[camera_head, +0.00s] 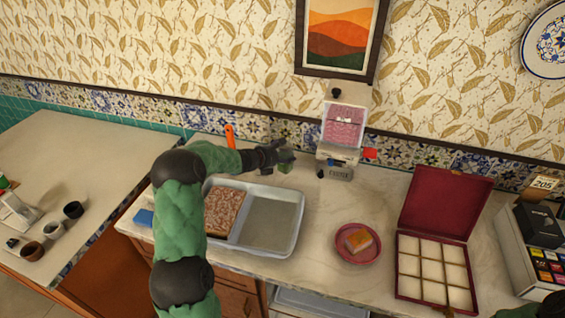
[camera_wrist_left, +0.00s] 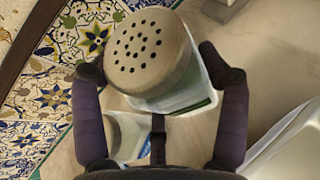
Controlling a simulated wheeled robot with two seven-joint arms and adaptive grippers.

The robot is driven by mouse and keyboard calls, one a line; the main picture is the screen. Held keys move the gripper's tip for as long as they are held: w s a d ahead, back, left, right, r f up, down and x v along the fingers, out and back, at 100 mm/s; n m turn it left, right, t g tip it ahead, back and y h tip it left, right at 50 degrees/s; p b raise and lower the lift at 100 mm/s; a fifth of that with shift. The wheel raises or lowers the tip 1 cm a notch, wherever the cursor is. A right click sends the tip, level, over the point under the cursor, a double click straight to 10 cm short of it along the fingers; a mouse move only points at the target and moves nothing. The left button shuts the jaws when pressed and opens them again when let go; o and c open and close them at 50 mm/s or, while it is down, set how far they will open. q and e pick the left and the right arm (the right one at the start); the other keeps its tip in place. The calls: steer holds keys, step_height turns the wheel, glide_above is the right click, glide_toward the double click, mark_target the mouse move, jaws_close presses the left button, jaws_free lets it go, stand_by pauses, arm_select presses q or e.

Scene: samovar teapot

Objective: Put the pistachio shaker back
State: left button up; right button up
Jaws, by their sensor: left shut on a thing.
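The pistachio shaker (camera_head: 286,167) shows as a small green piece at my left gripper (camera_head: 277,156) in the head view, near the wall behind the tray. In the left wrist view the shaker (camera_wrist_left: 150,48) has a brown-grey lid with several holes and a clear body with white and green. It sits between the two dark fingers of my left gripper (camera_wrist_left: 155,68), which is shut on it. Whether its base touches the counter cannot be told.
A two-part tray (camera_head: 301,222), its left half filled, stands in front of the gripper. A dispenser (camera_head: 342,125) stands close to its right. Farther right are a pink plate (camera_head: 342,251) with a pastry and an open red box (camera_head: 447,203). An orange-handled tool (camera_head: 230,136) is behind my arm.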

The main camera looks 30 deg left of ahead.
arm_select(q)
steer(key=shift+w+a+f, duration=0.45)
steer(key=shift+w+f, duration=0.15)
steer(key=shift+f, duration=0.25)
step_height(320, 180, down, 3)
steer(key=shift+w+f+b, duration=0.1)
steer(key=shift+f+b, duration=0.05)
steer(key=shift+b, duration=0.6)
steer(key=o, duration=0.9)
steer(key=shift+f, duration=0.15)
steer(key=o, duration=0.4)
